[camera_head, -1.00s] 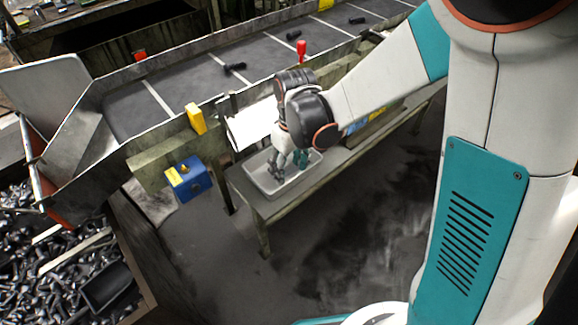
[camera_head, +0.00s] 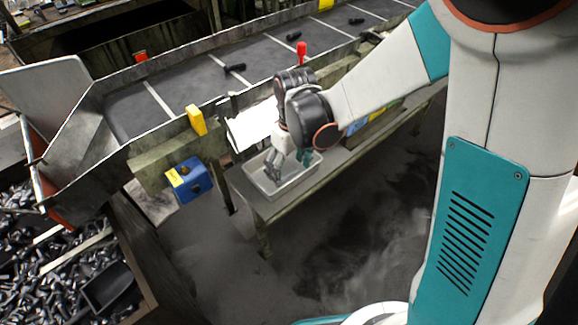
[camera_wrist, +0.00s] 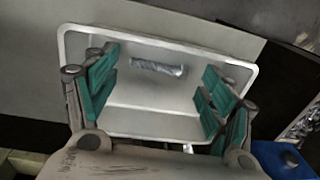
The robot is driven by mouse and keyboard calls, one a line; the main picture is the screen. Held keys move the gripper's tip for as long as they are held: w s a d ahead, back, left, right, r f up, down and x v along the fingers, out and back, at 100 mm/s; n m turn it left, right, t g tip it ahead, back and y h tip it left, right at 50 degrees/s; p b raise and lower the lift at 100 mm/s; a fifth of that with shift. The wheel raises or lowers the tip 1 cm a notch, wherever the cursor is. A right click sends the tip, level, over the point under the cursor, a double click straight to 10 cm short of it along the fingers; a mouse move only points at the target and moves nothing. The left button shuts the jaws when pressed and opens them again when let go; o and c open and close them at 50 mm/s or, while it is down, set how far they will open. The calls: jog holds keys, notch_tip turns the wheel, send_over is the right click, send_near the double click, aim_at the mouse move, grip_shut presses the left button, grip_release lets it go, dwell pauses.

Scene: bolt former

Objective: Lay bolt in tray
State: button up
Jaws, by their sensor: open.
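A bolt (camera_wrist: 158,67) lies on the floor of the grey-white tray (camera_wrist: 185,43), near its far wall in the wrist view. The tray also shows in the head view (camera_head: 289,185), on a narrow bench beside the conveyor. My gripper (camera_wrist: 160,92) is open over the tray, its two teal-padded fingers wide apart. The bolt shows between and beyond the fingers and touches neither. In the head view my gripper (camera_head: 288,162) points down above the tray, and the bolt cannot be made out there.
Several dark bolts lie on the conveyor (camera_head: 190,82) behind the bench. A blue box (camera_head: 190,180) hangs left of the tray. A crate heaped with bolts (camera_head: 50,265) is at lower left. A red-topped post (camera_head: 301,48) stands by the conveyor's near edge.

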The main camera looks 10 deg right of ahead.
aim_at(291, 173)
notch_tip(291, 173, up, 12)
jog(key=p, duration=0.3)
jog(key=shift+w+d, duration=0.2)
jog(key=shift+d, duration=0.15)
jog(key=shift+r, duration=0.1)
